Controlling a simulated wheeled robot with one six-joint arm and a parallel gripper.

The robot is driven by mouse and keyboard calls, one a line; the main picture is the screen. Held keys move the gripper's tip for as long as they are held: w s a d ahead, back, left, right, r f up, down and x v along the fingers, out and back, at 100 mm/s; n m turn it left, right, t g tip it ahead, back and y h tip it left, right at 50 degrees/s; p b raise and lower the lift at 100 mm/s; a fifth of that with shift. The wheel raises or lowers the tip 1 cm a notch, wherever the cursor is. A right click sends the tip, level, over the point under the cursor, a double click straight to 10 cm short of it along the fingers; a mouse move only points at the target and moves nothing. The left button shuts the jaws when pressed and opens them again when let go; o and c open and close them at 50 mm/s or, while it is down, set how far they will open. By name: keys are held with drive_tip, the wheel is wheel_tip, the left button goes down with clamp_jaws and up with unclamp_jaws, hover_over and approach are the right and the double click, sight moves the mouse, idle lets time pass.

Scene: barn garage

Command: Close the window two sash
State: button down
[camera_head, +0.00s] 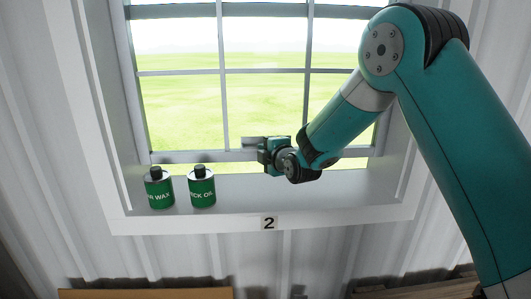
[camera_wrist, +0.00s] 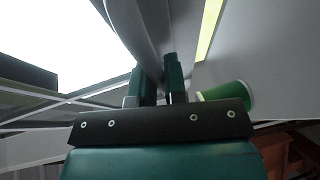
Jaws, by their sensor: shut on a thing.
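The window two sash (camera_head: 200,156) is a grey-framed grid of panes in the white window frame marked 2 (camera_head: 269,223). A thin strip of green shows under its bottom rail at the right, so the sash stands slightly raised above the sill. My gripper (camera_head: 256,148) is at the middle of the bottom rail, shut on the sash at a grey part there. In the wrist view, my gripper's two dark green fingers (camera_wrist: 155,85) stand on either side of a grey bar (camera_wrist: 140,35). The exact contact is partly hidden by the fingers.
Two green cans with dark caps, a wax can (camera_head: 159,190) and an oil can (camera_head: 202,189), stand on the sill (camera_head: 300,190) left of my gripper. A green can (camera_wrist: 228,91) also shows close to the fingers in the wrist view. The sill's right part is clear.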

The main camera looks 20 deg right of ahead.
wheel_tip(320, 180, down, 10)
drive_tip(key=b, duration=0.9)
drive_tip(key=shift+s+r, duration=0.1)
drive_tip(key=shift+r, duration=0.05)
drive_tip(key=c, duration=1.2)
unclamp_jaws()
drive_tip(key=shift+r, duration=0.1)
drive_tip(key=shift+s+d+b, duration=0.1)
drive_tip(key=shift+s+b, duration=0.15)
drive_tip(key=shift+b, duration=0.1)
drive_tip(key=b+v, duration=0.4)
drive_tip(key=v, duration=1.2)
drive_tip(key=shift+s+b, duration=0.35)
drive_tip(key=shift+s, duration=0.05)
drive_tip(key=shift+r, duration=0.15)
